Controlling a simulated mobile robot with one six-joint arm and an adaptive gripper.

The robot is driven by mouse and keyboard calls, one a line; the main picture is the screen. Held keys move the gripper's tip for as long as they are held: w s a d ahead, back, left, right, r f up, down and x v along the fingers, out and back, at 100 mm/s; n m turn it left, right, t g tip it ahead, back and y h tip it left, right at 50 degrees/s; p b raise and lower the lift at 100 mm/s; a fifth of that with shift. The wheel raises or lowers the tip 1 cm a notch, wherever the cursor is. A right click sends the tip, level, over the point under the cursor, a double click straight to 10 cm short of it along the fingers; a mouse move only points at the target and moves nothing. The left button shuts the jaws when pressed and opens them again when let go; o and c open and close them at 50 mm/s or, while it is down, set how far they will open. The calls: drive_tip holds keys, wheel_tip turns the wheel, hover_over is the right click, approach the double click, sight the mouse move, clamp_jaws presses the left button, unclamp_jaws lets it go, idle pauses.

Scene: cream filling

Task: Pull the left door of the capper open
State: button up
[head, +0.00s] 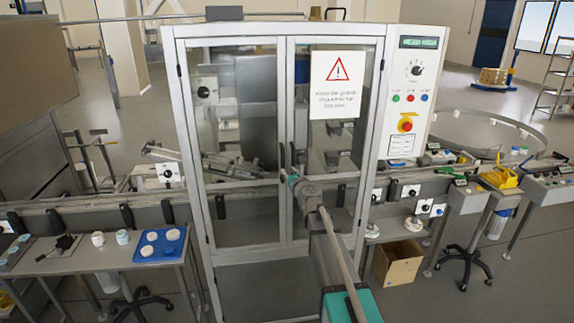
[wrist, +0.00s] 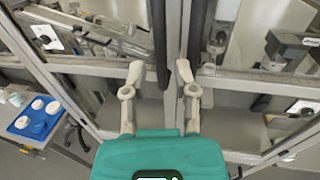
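The capper is a grey-framed cabinet with two glazed doors. Its left door (head: 232,145) looks shut, flush with the right door (head: 335,150). Two dark vertical handles stand side by side at the middle seam. The left door's handle (wrist: 158,40) shows in the wrist view between my fingertips; the right door's handle (wrist: 198,35) is just right of my right finger. My gripper (wrist: 160,72) is open, one finger either side of the left handle, with gaps visible. In the head view my gripper (head: 289,178) is at the seam, its fingers partly hidden by my arm.
A control panel (head: 408,95) with buttons is on the capper's right, and a warning sign (head: 338,85) is on the right door. A side table with a blue tray (head: 160,245) stands left. A cardboard box (head: 398,264) is on the floor right. Conveyors run out both sides.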

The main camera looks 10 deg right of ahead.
sight(283, 164)
drive_tip(key=shift+w+a, duration=0.2)
drive_tip(key=shift+w, duration=0.9)
drive_tip(key=shift+w+a, duration=0.25)
drive_tip(key=shift+w, duration=0.9)
drive_tip(key=shift+w+a, duration=0.2)
drive_tip(key=shift+w, duration=0.9)
clamp_jaws()
